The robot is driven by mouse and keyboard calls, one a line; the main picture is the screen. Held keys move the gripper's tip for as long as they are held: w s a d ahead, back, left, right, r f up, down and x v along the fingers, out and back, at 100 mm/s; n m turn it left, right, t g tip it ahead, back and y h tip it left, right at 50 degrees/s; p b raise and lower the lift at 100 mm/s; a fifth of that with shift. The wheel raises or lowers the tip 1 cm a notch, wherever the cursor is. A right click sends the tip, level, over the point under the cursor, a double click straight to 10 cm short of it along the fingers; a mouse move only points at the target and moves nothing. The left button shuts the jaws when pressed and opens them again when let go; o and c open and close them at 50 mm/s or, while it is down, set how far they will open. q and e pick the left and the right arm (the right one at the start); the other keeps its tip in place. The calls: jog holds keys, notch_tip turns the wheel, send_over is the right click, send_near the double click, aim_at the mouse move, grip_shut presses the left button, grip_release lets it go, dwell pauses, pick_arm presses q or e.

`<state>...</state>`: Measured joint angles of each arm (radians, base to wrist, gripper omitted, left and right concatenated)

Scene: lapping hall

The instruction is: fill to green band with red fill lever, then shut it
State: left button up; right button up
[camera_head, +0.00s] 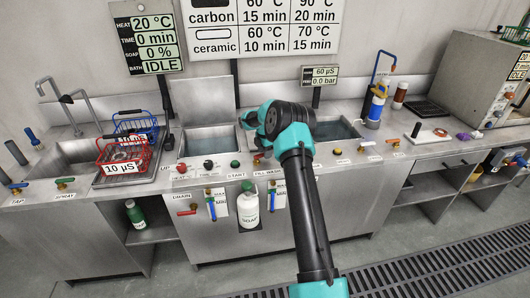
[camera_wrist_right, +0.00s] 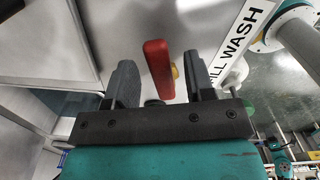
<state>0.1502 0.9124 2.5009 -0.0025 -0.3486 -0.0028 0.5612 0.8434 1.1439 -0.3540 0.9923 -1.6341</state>
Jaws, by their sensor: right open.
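My right gripper (camera_head: 258,149) reaches the counter front above the FILL WASH label (camera_head: 268,172). In the right wrist view its two fingers (camera_wrist_right: 160,84) are open, on either side of a red lever (camera_wrist_right: 157,66) with a yellow part at its side. Gaps show between lever and fingers. The WASH label (camera_wrist_right: 243,42) is beside it. In the head view the gripper mostly hides this lever. Behind it is a tank (camera_head: 208,141) with bluish water. Gauges with blue tubes (camera_head: 212,207) hang on the front panel; I cannot make out a green band. My left gripper is not in view.
Red, black and green knobs (camera_head: 208,164) line the counter edge left of my gripper. A red drain lever (camera_head: 187,212) and a white soap bottle (camera_head: 249,210) are below. Red (camera_head: 118,157) and blue baskets stand at left. A blue-hosed bottle (camera_head: 377,104) stands at right.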

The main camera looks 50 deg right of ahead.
jog(key=shift+c, duration=0.2)
grip_shut()
dwell(0.3)
